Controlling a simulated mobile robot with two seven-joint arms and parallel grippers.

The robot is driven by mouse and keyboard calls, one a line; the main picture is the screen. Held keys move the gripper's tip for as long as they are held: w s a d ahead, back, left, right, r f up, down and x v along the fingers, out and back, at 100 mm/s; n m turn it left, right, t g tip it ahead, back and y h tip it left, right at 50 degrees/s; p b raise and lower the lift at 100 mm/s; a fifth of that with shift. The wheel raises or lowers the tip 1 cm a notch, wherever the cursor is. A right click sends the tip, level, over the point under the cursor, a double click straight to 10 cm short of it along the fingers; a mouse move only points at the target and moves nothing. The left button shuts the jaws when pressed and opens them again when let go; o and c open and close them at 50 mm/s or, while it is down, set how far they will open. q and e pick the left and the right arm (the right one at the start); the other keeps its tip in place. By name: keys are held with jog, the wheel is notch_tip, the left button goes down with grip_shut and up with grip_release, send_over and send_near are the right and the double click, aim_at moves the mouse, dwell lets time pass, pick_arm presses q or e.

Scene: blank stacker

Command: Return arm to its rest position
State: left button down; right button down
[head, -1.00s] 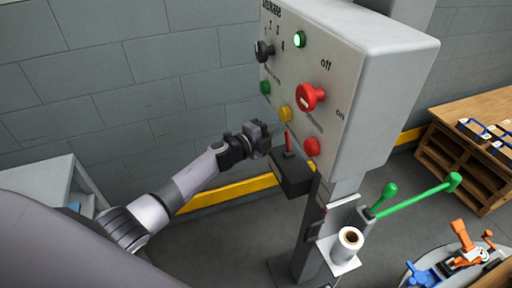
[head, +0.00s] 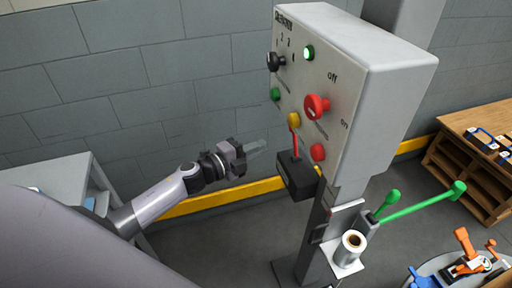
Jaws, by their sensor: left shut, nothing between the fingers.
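My left arm comes in from the left, and its gripper (head: 252,148) is shut and empty. It is in the air to the left of the grey control box (head: 385,95), apart from it. The box face carries a black knob (head: 276,62), a lit green light (head: 309,53), a green button (head: 275,94), a red knob (head: 316,106), a yellow button (head: 294,119) and a red button (head: 318,152). A small black box with a red lever (head: 294,138) sticks out below the panel. My right gripper is not in view.
A roll (head: 353,241) sits on a bracket on the post, beside green-handled levers (head: 425,201). A wooden shelf (head: 480,130) stands at the right. A round table with orange and blue clamps (head: 466,258) is at the lower right. A grey table (head: 60,180) stands at the left.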

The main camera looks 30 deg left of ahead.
pick_arm(q)
jog(key=shift+s, duration=0.15)
dwell(0.4)
jog(key=s+d+f+n+g+y, duration=0.1)
jog(key=s+f+n+y, duration=0.1)
jog(key=s+f+n, duration=0.3)
jog(key=s+d+f+n+g+y, duration=0.1)
jog(key=s+d+f+n+g, duration=0.1)
jog(key=s+f+n, duration=0.3)
jog(key=s+d+f+n+g+y, duration=0.2)
jog(key=s+f+n, duration=0.3)
jog(key=s+n, duration=0.4)
jog(key=s, duration=0.7)
jog(key=shift+s+y, duration=0.2)
jog(key=shift+y, duration=0.1)
jog(key=shift+d, duration=0.1)
